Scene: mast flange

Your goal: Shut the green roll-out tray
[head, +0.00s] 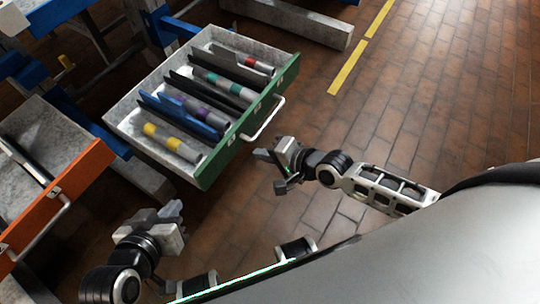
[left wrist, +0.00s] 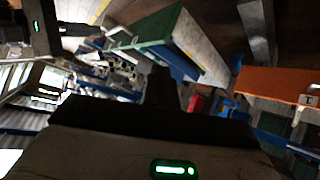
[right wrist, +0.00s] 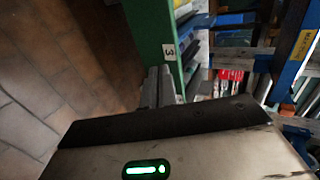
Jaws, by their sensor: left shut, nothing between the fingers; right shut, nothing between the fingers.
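The green roll-out tray (head: 245,130) is pulled out in the head view, with a silver bar handle (head: 265,121) on its green front. Its grey bed holds dividers and several banded cylinders (head: 175,143). My right gripper (head: 266,156) is shut and empty, just in front of the green face, below and right of the handle. In the right wrist view the green front (right wrist: 150,28) with a "3" label is close beyond the fingers; contact cannot be told. My left gripper (head: 176,208) is shut and empty, lower left of the tray. The tray (left wrist: 160,26) also shows in the left wrist view.
An orange-fronted tray (head: 75,190) is also pulled out at the left, with a bar handle. Blue rack beams (head: 60,14) stand behind. Brick floor (head: 420,100) with a yellow line (head: 347,68) lies open to the right.

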